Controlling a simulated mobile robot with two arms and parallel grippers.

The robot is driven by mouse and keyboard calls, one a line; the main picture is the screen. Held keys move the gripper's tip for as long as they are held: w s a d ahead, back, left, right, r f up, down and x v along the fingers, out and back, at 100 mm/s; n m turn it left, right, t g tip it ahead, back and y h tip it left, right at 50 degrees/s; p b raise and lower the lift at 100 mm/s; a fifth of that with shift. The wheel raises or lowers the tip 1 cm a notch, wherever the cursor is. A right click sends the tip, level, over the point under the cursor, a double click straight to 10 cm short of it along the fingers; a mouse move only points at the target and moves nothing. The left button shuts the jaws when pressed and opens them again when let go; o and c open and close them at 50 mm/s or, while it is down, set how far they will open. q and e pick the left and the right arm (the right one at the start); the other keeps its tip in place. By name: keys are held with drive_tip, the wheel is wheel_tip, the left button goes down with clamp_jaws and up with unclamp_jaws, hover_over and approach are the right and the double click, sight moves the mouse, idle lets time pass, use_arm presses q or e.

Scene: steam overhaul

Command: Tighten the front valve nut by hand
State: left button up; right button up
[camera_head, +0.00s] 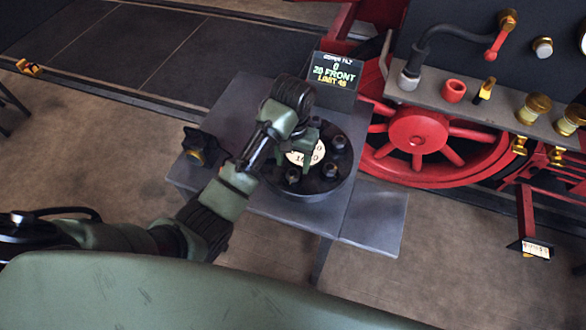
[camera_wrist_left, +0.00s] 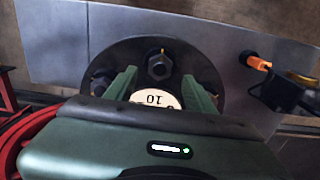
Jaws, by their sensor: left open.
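A round black valve cover (camera_head: 325,188) lies on the grey table, with a pale numbered dial (camera_head: 306,153) in its middle. Several dark nuts stand around its rim, one at the right (camera_head: 338,142). My left gripper (camera_head: 308,148) is over the cover, pointing down. In the left wrist view its two green fingers are open and apart, and a dark hex nut (camera_wrist_left: 158,66) shows between and just beyond the tips. I cannot tell whether the fingers touch it. The dial (camera_wrist_left: 156,98) is partly hidden by the gripper body. My right gripper is not in view.
A display (camera_head: 334,74) behind the cover reads 0, 20 FRONT and a limit of 45. A black device (camera_head: 200,147) sits at the table's left edge. A red wheel (camera_head: 418,134) and a shelf with brass fittings (camera_head: 534,108) stand right. The table's front right corner (camera_head: 373,220) is clear.

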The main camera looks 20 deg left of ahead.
sight(293, 172)
use_arm(q)
wheel_tip(293, 172, up, 4)
drive_tip(key=shift+f+p, duration=0.15)
drive_tip(key=shift+p, duration=0.55)
drive_tip(key=shift+f, duration=0.1)
